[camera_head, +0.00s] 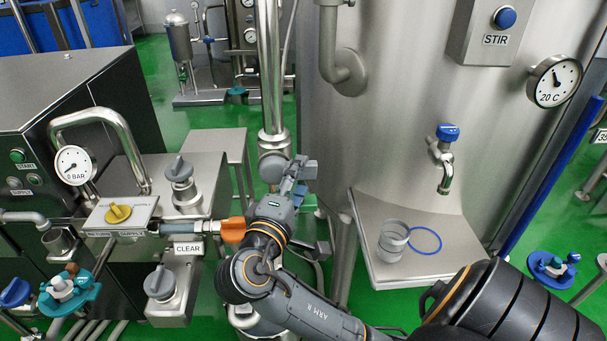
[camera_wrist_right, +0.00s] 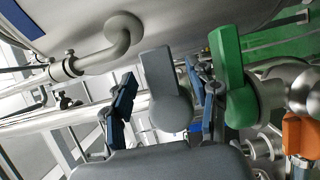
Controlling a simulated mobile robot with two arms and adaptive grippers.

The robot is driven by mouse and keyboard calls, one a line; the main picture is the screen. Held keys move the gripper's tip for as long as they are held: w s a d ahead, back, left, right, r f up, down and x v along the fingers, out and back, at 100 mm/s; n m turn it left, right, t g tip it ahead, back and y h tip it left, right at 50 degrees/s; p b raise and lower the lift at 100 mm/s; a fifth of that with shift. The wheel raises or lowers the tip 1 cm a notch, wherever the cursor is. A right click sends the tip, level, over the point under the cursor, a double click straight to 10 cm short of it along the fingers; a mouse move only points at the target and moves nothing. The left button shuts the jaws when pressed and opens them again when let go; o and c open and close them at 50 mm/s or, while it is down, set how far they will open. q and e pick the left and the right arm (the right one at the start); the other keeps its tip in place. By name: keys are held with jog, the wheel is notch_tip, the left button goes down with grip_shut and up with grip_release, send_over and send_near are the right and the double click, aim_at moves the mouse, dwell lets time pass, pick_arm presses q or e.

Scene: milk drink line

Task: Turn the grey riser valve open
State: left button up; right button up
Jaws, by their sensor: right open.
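The grey riser valve shows a thick grey lever handle (camera_wrist_right: 160,75) in the right wrist view, standing between the two dark blue finger pads of my right gripper (camera_wrist_right: 165,105). The jaws are open, with a visible gap on the left side of the handle; contact on the right side is hard to tell. In the head view my right gripper (camera_head: 296,190) is at the vertical steel riser pipe (camera_head: 270,80), and it partly hides the valve there. My left gripper is not in view.
A green valve handle (camera_wrist_right: 230,70) stands close right of my gripper, with an orange handle (camera_wrist_right: 300,135) beyond. The orange one also shows in the head view (camera_head: 232,230). A tank (camera_head: 400,120) with a shelf (camera_head: 450,262) stands to the right.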

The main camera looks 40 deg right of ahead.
aim_at(302, 174)
jog(key=shift+x, duration=1.7)
grip_shut()
